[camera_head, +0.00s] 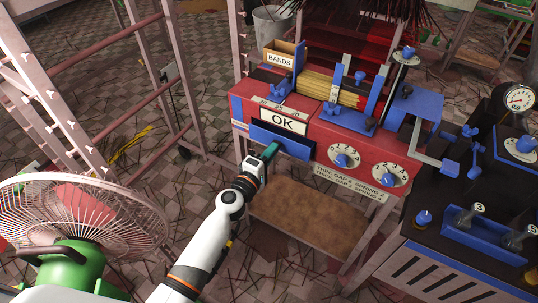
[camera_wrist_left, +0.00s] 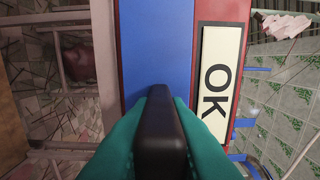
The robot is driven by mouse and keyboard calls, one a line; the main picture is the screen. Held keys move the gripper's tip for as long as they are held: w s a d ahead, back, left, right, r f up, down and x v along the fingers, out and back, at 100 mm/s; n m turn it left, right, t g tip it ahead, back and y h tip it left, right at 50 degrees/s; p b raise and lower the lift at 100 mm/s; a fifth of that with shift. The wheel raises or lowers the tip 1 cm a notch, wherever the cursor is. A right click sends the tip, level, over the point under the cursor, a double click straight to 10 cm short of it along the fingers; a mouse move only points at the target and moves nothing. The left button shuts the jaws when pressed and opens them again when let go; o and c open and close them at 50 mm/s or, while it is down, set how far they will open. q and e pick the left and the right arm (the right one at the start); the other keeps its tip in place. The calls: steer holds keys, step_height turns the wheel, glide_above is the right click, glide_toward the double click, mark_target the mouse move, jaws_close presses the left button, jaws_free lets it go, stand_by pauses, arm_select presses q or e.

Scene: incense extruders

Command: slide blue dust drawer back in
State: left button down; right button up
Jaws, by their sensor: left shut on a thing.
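The blue dust drawer (camera_head: 296,148) is in the front of the red machine, just below the OK plate (camera_head: 283,122). Its blue front (camera_wrist_left: 155,45) fills the upper middle of the left wrist view, beside the OK plate (camera_wrist_left: 216,80). My left gripper (camera_head: 270,151) is at the left part of the drawer front. In the left wrist view its green fingers are shut on the drawer's black handle (camera_wrist_left: 160,130), one on each side. How far the drawer stands out is hard to tell. My right gripper is not in view.
Two white dials (camera_head: 344,155) are on the machine front, right of the drawer. A brown shelf (camera_head: 305,220) lies below. A green fan (camera_head: 75,225) stands at left, near my left arm. A dark bench (camera_head: 460,240) with blue parts and a gauge is at right.

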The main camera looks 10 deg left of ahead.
arm_select(q)
steer(key=shift+x, duration=1.15)
jaws_free()
steer(key=shift+s, duration=0.1)
steer(key=v, duration=1.1)
stand_by(1.0)
stand_by(0.4)
